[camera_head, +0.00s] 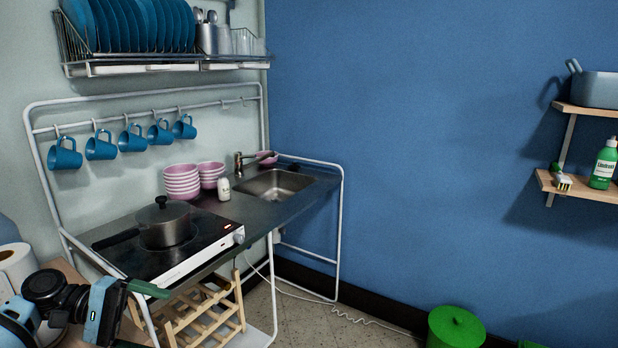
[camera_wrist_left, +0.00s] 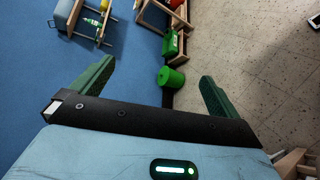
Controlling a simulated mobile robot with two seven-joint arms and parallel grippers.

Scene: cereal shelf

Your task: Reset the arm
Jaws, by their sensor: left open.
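My left gripper (camera_head: 148,289) is at the lower left of the head view, in front of the kitchen unit and below the cooktop. Its light blue body and a green finger show there. In the left wrist view the two green fingers of the left gripper (camera_wrist_left: 156,76) are spread wide apart with nothing between them. Floor and blue wall show beyond the fingers. My right arm and gripper are in neither view.
A cooktop (camera_head: 205,238) with a dark lidded pot (camera_head: 164,226) stands just behind the gripper. A wooden rack (camera_head: 212,308) is to its right, and a paper roll (camera_head: 17,265) to its left. A green bin (camera_head: 455,328) stands on the floor. The floor between is mostly clear.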

